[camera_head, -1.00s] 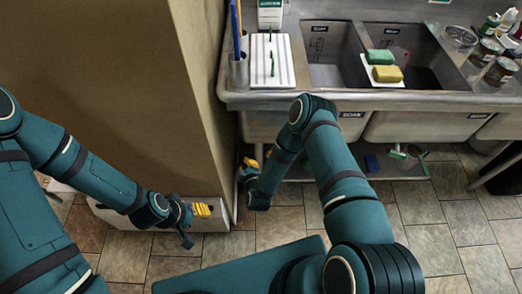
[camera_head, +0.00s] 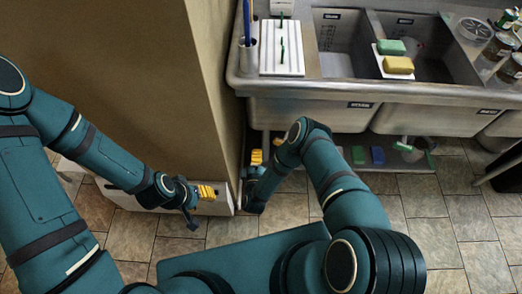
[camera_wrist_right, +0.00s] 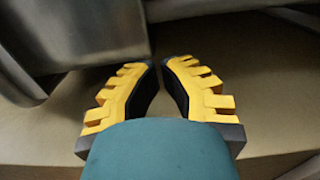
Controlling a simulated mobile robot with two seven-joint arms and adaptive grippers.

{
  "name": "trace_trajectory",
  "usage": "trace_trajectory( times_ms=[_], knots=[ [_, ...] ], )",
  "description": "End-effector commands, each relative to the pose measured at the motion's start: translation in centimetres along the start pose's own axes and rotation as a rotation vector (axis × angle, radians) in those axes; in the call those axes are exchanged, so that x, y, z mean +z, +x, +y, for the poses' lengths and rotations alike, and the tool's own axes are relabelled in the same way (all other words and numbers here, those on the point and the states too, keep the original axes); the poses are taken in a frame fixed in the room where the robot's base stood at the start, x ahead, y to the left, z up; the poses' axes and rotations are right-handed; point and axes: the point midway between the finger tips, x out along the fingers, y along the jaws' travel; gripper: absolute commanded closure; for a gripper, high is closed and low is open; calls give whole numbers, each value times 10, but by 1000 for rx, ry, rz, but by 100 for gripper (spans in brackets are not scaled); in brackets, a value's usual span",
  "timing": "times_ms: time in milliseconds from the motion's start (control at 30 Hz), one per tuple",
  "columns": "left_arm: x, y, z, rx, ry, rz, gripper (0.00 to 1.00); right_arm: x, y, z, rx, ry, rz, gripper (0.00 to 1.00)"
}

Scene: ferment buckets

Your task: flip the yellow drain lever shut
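The yellow drain lever cannot be made out in either view. The sink (camera_head: 300,114) stands at the back, and its underside is partly hidden by its front and my right arm. My right gripper (camera_head: 266,151) is low, by the wall corner below the sink's left end. In the right wrist view its two yellow fingers (camera_wrist_right: 159,66) stand apart at the tips, with a narrow empty gap. Grey metal (camera_wrist_right: 75,35) shows beyond them at upper left. My left gripper (camera_head: 207,192) is low in front of the wall, away from the sink; its finger gap is not clear.
A tan wall (camera_head: 160,80) stands left of the sink. A green sponge (camera_head: 391,47) and a yellow sponge (camera_head: 398,65) rest on the sink. Blue and green items (camera_head: 377,155) lie on a low shelf beneath. Tiled floor (camera_head: 440,235) is clear at front right.

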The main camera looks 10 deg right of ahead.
Motion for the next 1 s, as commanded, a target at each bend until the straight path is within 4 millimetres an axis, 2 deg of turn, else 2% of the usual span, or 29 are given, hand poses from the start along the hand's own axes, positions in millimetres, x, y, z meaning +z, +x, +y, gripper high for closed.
trace_trajectory(
  times_ms=[433, 700, 1000],
  knots=[
    [-2, 20, -8, 0, 2, 10, 53, 2, 86, -1, 4, 1, -3, 100],
    [-3, 19, -7, 0, 2, 10, 53, 33, 75, 0, -1, -1, -1, 100],
    [-3, 19, -7, 0, 1, 11, 53, 38, 72, 0, 0, 0, 1, 100]
  ],
)
